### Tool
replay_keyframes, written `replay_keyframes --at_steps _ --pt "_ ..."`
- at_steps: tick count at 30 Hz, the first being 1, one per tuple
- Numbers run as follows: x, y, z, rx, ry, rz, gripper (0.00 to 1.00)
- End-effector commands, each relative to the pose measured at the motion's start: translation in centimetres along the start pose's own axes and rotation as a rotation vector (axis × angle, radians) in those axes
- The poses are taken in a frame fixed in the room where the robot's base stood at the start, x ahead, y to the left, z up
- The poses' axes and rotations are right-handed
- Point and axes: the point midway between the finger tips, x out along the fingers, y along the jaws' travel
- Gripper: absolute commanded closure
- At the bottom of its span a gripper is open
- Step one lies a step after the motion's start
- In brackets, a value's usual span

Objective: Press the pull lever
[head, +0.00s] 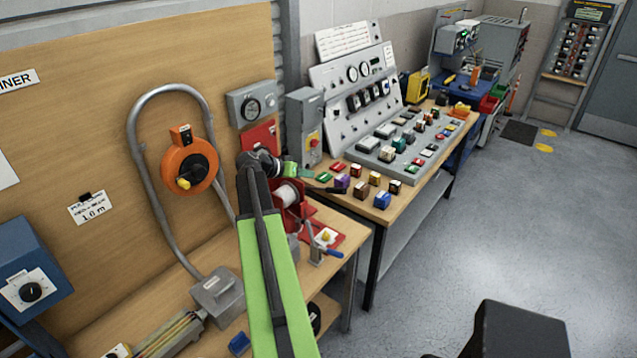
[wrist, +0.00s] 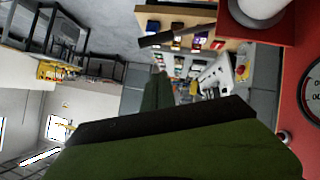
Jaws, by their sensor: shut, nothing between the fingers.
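A red stand (head: 272,134) with a white spool (head: 288,194) stands on the wooden bench. A dark-ended bar, seemingly the pull lever (wrist: 178,36), sticks out beside the spool in the wrist view. My gripper is shut and empty, above the spool and close to the bar. I cannot tell whether they touch. In the wrist view my gripper (wrist: 155,85) appears as dark green parts, partly hidden behind a large dark green part.
A grey crank with a blue handle (head: 331,253) stands on a red base at the bench's front edge. Several coloured blocks (head: 361,189) lie to the right, before a control console (head: 350,75).

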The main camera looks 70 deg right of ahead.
Motion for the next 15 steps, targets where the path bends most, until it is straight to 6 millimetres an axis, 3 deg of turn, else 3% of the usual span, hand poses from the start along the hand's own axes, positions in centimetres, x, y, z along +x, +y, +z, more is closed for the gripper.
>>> replay_keyframes --at_steps 14,15 --pt "10.0 -0.4 0.5 -0.001 0.0 -0.001 1.0" --pt "10.5 -0.5 1.5 -0.001 0.0 -0.002 1.0"
